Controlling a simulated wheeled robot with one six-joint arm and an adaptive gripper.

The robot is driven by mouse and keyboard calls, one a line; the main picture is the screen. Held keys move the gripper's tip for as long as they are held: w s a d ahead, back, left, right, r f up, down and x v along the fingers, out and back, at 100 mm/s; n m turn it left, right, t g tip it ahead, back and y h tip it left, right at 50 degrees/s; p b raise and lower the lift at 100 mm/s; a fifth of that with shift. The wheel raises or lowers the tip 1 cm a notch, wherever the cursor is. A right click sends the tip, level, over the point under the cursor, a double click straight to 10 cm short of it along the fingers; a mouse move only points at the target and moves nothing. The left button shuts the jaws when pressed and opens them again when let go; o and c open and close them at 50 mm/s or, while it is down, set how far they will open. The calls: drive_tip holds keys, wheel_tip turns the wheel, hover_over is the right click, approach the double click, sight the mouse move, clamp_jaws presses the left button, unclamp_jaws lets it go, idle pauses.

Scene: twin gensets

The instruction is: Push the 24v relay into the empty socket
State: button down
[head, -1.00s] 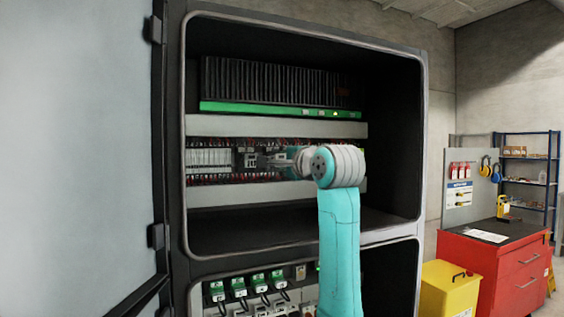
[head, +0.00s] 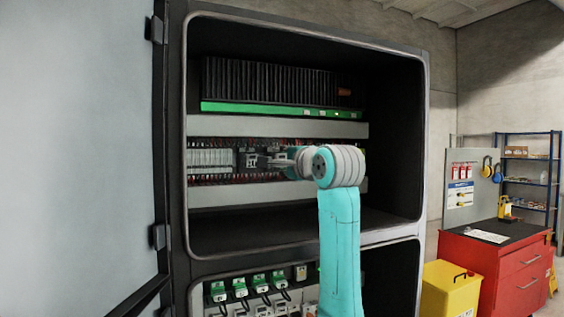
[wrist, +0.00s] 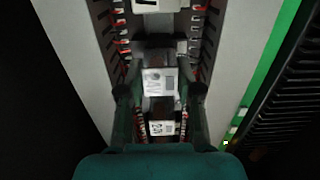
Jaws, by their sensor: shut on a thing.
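In the wrist view, my gripper (wrist: 162,84) is shut with its two dark fingers on either side of a relay (wrist: 160,82) with a pale printed label. This seems to be the 24v relay, but I cannot read its label. Another labelled module (wrist: 162,127) shows lower between the fingers, seemingly on the rail behind. In the head view my gripper (head: 270,160) reaches from the right to the wired row in the cabinet, at a dark module (head: 251,160). The empty socket cannot be made out, and I cannot tell how deep the relay sits.
Grey ducts (head: 270,127) run above and below the wired row. A black finned unit with a green strip (head: 260,108) is above. The open cabinet door (head: 80,150) fills the left. A yellow bin (head: 450,288) and red tool cabinet (head: 500,265) stand right.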

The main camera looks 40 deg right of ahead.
drive_tip(key=shift+w, duration=0.1)
idle(0.5)
drive_tip(key=c, duration=0.7)
unclamp_jaws()
drive_tip(key=v, duration=1.2)
